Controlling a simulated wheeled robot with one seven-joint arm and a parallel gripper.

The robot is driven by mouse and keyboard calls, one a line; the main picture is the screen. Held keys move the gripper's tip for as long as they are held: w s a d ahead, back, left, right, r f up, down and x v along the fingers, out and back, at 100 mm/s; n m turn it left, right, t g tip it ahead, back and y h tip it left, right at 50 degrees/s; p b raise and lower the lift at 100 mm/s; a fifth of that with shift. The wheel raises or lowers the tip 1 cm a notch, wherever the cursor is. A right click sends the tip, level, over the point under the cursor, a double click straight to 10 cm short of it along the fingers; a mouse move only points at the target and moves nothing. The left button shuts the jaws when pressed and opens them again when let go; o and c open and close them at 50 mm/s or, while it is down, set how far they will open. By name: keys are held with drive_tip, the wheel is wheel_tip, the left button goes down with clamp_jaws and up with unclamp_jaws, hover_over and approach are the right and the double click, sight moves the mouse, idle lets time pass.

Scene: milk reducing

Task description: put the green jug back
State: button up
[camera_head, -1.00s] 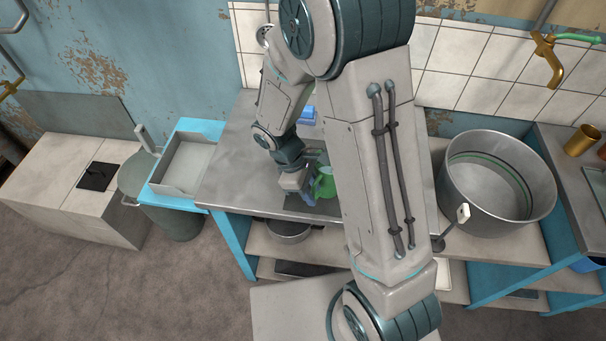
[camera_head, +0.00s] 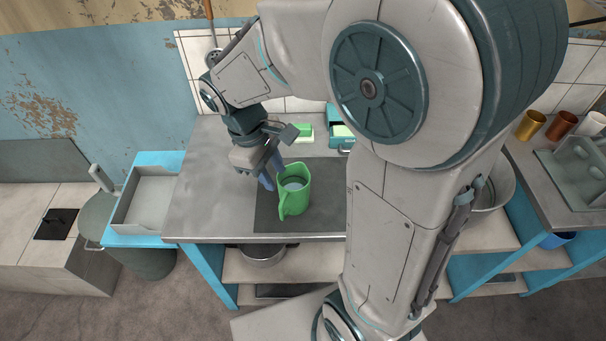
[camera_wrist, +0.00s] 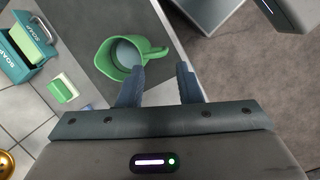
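The green jug (camera_head: 293,190) stands upright on a dark mat (camera_head: 327,205) on the metal counter, with pale liquid inside. In the wrist view the jug (camera_wrist: 112,52) is just beyond my fingers, its handle pointing right toward the space ahead of the fingertips. My gripper (camera_head: 272,172) is at the jug's left side in the head view. Its two blue fingers (camera_wrist: 158,80) are spread apart with nothing between them in the wrist view. I cannot tell whether a finger touches the jug.
Behind the jug are a green-and-white soap bar (camera_head: 304,132) and a teal soap box (camera_head: 340,128). A grey tray (camera_head: 146,200) stands left on a blue stand. A large metal pot (camera_head: 497,187) is partly hidden by my arm. Bare counter (camera_head: 208,185) lies left of the mat.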

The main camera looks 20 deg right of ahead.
drive_tip(key=s+d+r+m+t+y, duration=0.2)
drive_tip(key=s+d+r+m+t, duration=0.2)
drive_tip(key=s+m, duration=0.4)
drive_tip(key=shift+s+d+r+m+y, duration=0.25)
drive_tip(key=shift+d+r+m, duration=0.4)
drive_tip(key=shift+d, duration=0.4)
